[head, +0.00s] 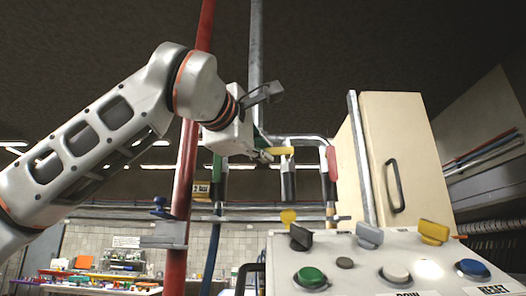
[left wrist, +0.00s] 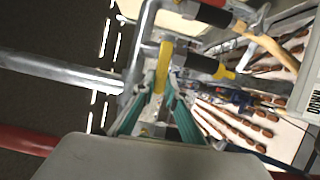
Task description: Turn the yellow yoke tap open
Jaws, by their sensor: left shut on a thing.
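The yellow tap handle (head: 279,151) sits on the grey pipework in the upper middle of the head view, above a black-sleeved vertical pipe. In the left wrist view the yellow handle (left wrist: 165,62) stands between the tips of my green-lined fingers. My left gripper (head: 263,153) reaches it from the upper left and is shut on its near end; the wrist view shows the left gripper (left wrist: 160,92) closed around it. The finger contact is partly hidden in the head view. My right gripper is in neither view.
A red handle (head: 331,162) and a green handle (head: 217,168) flank the tap. A thick red pipe (head: 185,180) runs beside my arm. A button panel (head: 350,252) and beige cabinet (head: 400,150) stand right.

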